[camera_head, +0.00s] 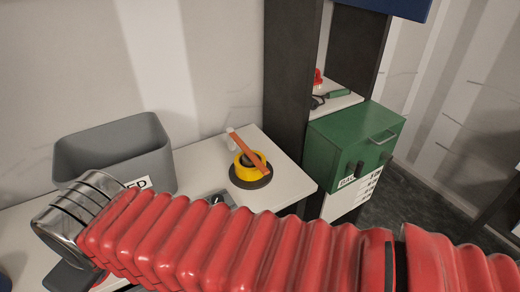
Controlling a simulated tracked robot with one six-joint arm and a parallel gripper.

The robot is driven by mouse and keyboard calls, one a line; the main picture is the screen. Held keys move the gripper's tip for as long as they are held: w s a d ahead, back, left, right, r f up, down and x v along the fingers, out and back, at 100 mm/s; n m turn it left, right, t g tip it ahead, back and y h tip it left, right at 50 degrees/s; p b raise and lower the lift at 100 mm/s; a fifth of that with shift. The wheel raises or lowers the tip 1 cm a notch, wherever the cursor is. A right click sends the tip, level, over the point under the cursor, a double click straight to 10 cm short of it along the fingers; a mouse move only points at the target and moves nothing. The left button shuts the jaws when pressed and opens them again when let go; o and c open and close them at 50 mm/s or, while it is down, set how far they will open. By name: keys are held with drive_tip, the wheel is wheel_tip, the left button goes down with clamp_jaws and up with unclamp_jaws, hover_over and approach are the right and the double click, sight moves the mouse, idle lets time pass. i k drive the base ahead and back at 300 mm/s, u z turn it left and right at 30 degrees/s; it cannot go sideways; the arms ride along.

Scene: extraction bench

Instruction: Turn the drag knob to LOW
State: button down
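No knob in view is clearly readable as the drag knob. A yellow ring on a black round base (250,176), with an orange-brown bar lying across it, is on the white bench. A green box (338,137) at the right has small dark knob-like parts (352,168) on its front, a label too small to read surely, and a white marked panel below. I cannot make out a LOW mark. My red ribbed arm crosses the foreground, ending in a silver wrist at the left. A dark part of my gripper (72,278) shows below it; its fingers are not clear, and it is apart from the box and ring.
A grey bin (112,150) with a partly hidden label stands on the white bench (290,185), behind my wrist. A shelf behind the box holds small red and green items. Dark floor lies open at the right.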

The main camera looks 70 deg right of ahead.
sight(217, 198)
drive_tip(key=z, duration=2.2)
